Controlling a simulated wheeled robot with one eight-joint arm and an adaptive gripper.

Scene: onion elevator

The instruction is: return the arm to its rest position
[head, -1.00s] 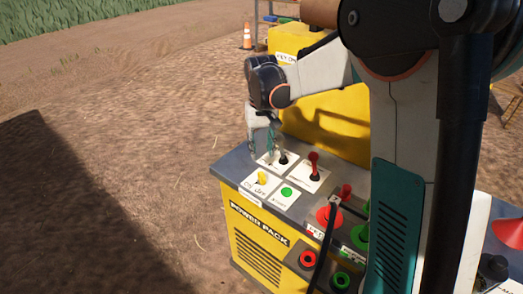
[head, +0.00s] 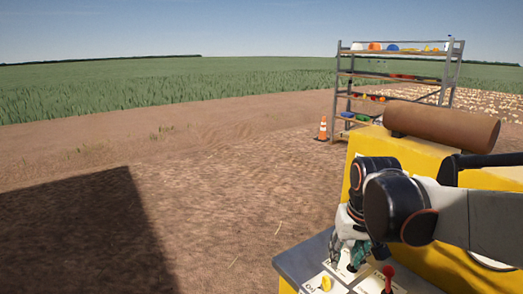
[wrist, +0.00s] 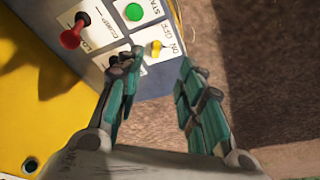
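My gripper (head: 350,248) hangs fingers-down over the left back part of the yellow machine's control panel (head: 300,262). The wrist view shows its two teal fingers (wrist: 160,68) apart, with nothing seen held between them. A yellow ON/OFF switch (wrist: 154,48) shows beyond the fingertips; the switch also shows in the head view (head: 326,283). A red-handled lever (wrist: 72,37) stands left of the fingers in the wrist view. A green start button (wrist: 134,12) is at the top. Whether the fingers touch the panel is hard to tell.
The yellow machine body (head: 425,155) and a brown cylinder (head: 442,128) stand behind my arm. A shelf rack (head: 400,85) and a traffic cone (head: 323,129) are farther back. Bare dirt (head: 215,220) lies open to the left.

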